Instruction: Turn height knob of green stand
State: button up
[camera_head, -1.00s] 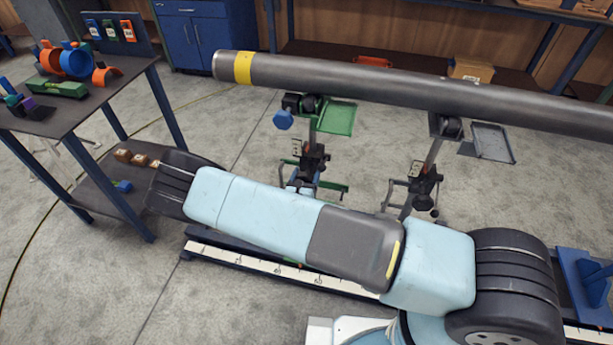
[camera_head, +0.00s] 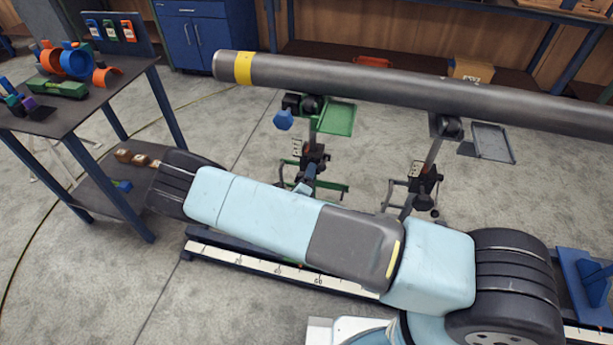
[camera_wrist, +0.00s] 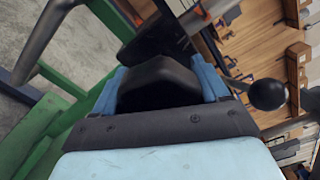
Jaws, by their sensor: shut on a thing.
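The green stand (camera_head: 335,119) stands under the left part of the grey pipe (camera_head: 400,88), with its green tray and dark post showing in the head view. In the wrist view its green frame (camera_wrist: 40,135) runs along the left. My gripper (camera_wrist: 160,86) is shut on a black knob (camera_wrist: 158,78), with one blue finger on each side of it. The knob's far side is hidden. In the head view, only a small part of my gripper (camera_head: 303,188) shows low at the stand's post; my arm hides the rest.
A grey stand (camera_head: 425,180) supports the pipe further right. A black ball-ended handle (camera_wrist: 268,94) is close to my gripper's right in the wrist view. A table (camera_head: 75,115) with orange and green parts stands at the left. Open floor lies between table and stand.

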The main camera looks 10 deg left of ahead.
jog(key=n, duration=0.7)
jog(key=shift+a+f, duration=0.1)
jog(key=shift+a, duration=0.1)
jog(key=shift+s, duration=0.1)
dwell(0.4)
jog(key=o, duration=0.8)
jog(key=shift+f, duration=0.1)
jog(key=shift+o, duration=1.1)
jog(key=shift+d, duration=0.1)
jog(key=s+a, duration=0.2)
jog(key=s, duration=1.1)
jog(key=shift+s, duration=0.25)
